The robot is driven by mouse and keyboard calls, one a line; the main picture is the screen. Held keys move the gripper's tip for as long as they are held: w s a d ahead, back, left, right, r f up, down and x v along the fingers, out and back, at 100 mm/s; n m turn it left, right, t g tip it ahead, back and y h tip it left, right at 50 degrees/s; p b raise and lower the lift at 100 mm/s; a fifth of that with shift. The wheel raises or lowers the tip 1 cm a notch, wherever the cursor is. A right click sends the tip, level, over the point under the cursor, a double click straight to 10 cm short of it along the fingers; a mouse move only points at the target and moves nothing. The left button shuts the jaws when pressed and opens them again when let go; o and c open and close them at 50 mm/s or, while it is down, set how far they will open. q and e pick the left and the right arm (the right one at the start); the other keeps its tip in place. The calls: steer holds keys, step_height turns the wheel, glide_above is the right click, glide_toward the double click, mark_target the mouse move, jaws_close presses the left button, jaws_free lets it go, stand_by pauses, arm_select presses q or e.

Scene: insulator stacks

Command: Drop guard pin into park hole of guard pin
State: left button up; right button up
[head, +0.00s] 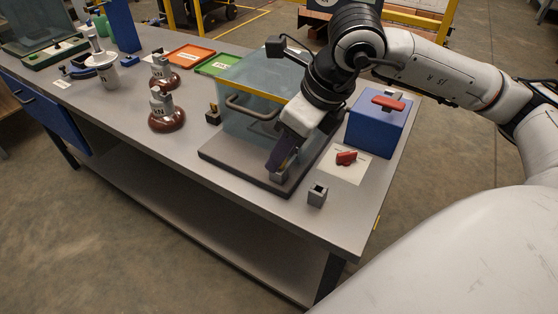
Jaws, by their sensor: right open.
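My right gripper (281,166) points down at the front right corner of the clear guard box's dark base (240,172). Its fingers are close to a small grey block there and partly hide it; I cannot tell whether they touch it. I cannot make out the guard pin for certain; it may be hidden by the gripper. A small grey block with a dark square hole in its top (317,195) stands on the bench just right of the base, apart from the gripper. It may be the park hole. My left gripper is out of view.
The clear guard box (247,117) has a grey handle. A red piece (346,158) lies on a white card, near a blue box (379,128) with a red handle. Brown insulators (166,121) and orange and green trays (191,55) stand left and behind. The bench's front strip is clear.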

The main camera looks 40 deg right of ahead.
steer(key=shift+w+a+f, duration=0.1)
steer(key=shift+w+f, duration=0.2)
steer(key=shift+f, duration=0.35)
jaws_close()
